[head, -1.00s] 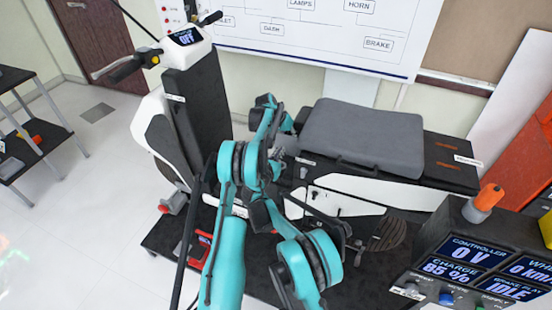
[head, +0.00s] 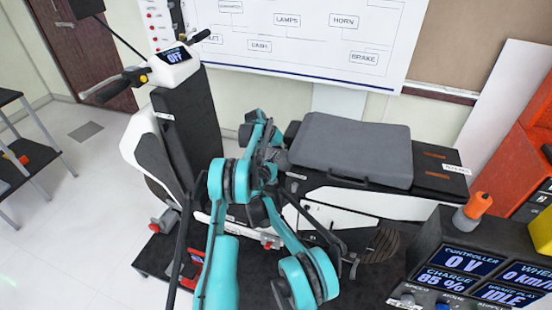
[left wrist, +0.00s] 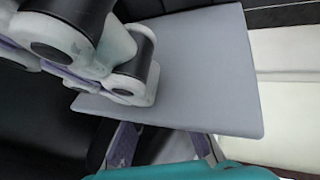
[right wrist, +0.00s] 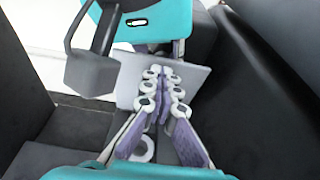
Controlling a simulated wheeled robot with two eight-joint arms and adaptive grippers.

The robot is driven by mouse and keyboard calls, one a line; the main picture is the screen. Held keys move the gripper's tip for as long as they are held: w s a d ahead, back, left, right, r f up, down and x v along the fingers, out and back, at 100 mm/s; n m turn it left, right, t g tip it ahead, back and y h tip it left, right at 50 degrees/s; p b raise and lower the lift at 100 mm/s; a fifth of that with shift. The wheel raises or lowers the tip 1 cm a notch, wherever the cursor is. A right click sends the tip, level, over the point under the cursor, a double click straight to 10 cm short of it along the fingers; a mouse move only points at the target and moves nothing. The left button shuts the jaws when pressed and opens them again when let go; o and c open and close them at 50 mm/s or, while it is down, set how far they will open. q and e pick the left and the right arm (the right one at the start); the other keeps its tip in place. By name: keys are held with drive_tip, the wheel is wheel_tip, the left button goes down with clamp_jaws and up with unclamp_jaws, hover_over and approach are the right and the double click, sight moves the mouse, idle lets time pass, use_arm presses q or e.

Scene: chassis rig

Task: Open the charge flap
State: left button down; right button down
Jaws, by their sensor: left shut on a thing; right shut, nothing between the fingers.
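The scooter (head: 186,120) stands on a dark platform, with its grey seat (head: 355,150) to the right. Both my arms reach in between its front column and the seat. A flat light grey panel, likely the charge flap (left wrist: 215,75), lies across the fingers of my left gripper (left wrist: 165,140) and hides their tips. The left gripper is shut on it, as far as the view shows. My right gripper (right wrist: 165,97) is shut and empty, its pads together in front of the same panel (right wrist: 195,78). The right gripper also shows in the left wrist view, over the panel's left part.
A control box (head: 460,262) with lit displays stands at the front right. The column's dark side and the seat base close in on both grippers. A wiring board (head: 300,35) hangs on the wall behind.

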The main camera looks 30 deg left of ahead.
use_arm(q)
drive_tip(key=shift+s+a+f, duration=0.2)
drive_tip(key=shift+s+a, duration=0.05)
drive_tip(key=c, duration=1.6)
unclamp_jaws()
drive_tip(key=shift+a, duration=0.1)
